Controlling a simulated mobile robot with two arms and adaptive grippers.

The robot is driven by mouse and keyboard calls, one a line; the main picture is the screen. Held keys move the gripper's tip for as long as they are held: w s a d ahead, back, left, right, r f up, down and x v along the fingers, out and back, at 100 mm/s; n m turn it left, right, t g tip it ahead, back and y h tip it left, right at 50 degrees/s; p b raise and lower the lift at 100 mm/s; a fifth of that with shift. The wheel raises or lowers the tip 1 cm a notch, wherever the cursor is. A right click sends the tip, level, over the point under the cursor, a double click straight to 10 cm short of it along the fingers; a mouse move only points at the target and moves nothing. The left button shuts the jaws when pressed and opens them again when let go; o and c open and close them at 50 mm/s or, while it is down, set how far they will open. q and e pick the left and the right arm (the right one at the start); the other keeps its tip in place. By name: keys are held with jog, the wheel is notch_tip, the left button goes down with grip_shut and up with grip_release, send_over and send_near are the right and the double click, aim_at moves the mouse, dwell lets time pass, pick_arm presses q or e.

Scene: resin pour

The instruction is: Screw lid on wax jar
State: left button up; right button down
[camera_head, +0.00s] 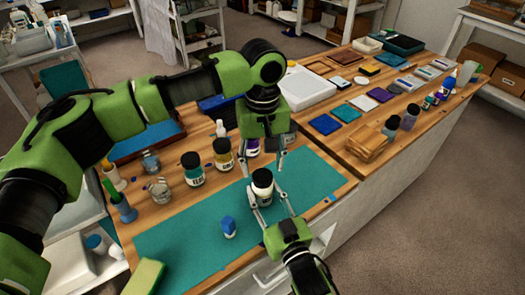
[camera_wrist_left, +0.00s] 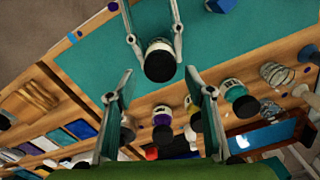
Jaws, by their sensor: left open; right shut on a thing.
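The wax jar (camera_head: 264,197) is a small pale jar standing upright on the teal mat (camera_head: 185,240). A black lid (camera_head: 262,176) sits on top of it; whether it is threaded tight cannot be told. My right gripper (camera_head: 266,192) comes from the front and is shut on the jar's sides. My left gripper (camera_head: 266,168) points down above and behind the jar, open and empty. In the left wrist view the black lid (camera_wrist_left: 160,64) shows between the right gripper's fingers (camera_wrist_left: 155,38), just beyond my open left fingers (camera_wrist_left: 153,85).
Several black-lidded jars (camera_head: 192,170) and glass beakers (camera_head: 158,190) stand behind the mat. A small blue item (camera_head: 229,227) stands on the mat left of the jar. Coloured squares (camera_head: 325,124) and dark-capped bottles (camera_head: 391,126) fill the right part.

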aim_at(262, 176)
pick_arm(q)
jog(key=shift+f, duration=1.7)
